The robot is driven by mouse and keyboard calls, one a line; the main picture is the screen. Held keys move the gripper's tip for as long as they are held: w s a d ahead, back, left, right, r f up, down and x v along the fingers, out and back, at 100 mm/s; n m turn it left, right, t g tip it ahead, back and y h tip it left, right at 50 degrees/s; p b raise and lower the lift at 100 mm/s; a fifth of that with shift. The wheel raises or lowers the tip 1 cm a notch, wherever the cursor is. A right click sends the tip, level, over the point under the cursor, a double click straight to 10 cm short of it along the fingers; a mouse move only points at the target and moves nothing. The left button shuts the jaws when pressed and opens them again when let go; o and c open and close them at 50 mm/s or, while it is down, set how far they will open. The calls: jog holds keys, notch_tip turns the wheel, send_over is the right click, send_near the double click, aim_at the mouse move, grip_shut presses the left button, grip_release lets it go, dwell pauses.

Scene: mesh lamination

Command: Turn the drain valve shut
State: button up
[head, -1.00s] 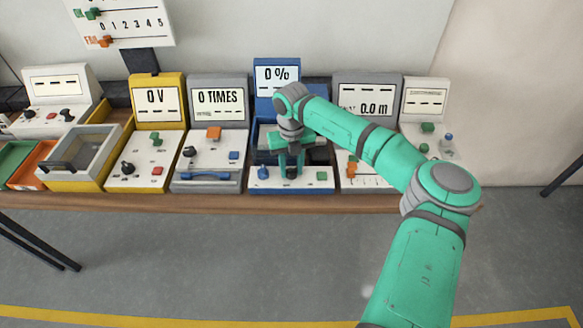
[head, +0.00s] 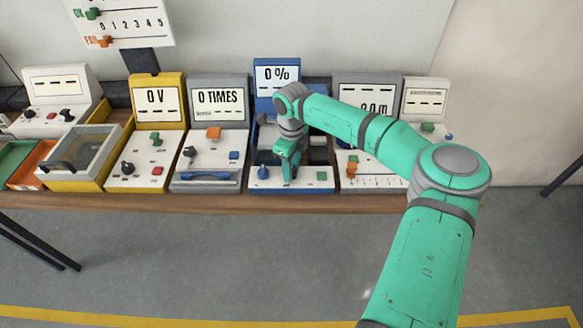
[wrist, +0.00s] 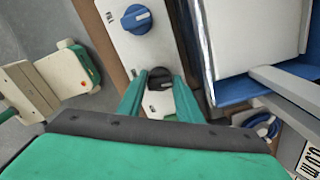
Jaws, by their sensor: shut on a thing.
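The blue station (head: 292,188) in the middle of the bench has a white front panel. A black knob (wrist: 160,78) sits on that panel in the wrist view and appears to be the drain valve; the small label beside it is too small to read. My gripper (wrist: 158,88) has its two green fingers on either side of this knob and is shut on it. In the head view my gripper (head: 290,176) points down at the panel and hides the knob. A blue knob (wrist: 136,18) marked FILL is apart from my fingers; it also shows in the head view (head: 263,173).
The blue station's display (head: 277,76) reads 0 %. A blue-edged tank (wrist: 255,85) is close to the right of my fingers in the wrist view. A grey station (head: 208,175) stands to the left, another (head: 370,95) to the right. The floor in front is clear.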

jog(key=shift+r+n, duration=0.1)
jog(key=shift+n, duration=0.4)
jog(key=o, duration=1)
jog(key=shift+c, duration=0.2)
notch_tip(320, 180, up, 11)
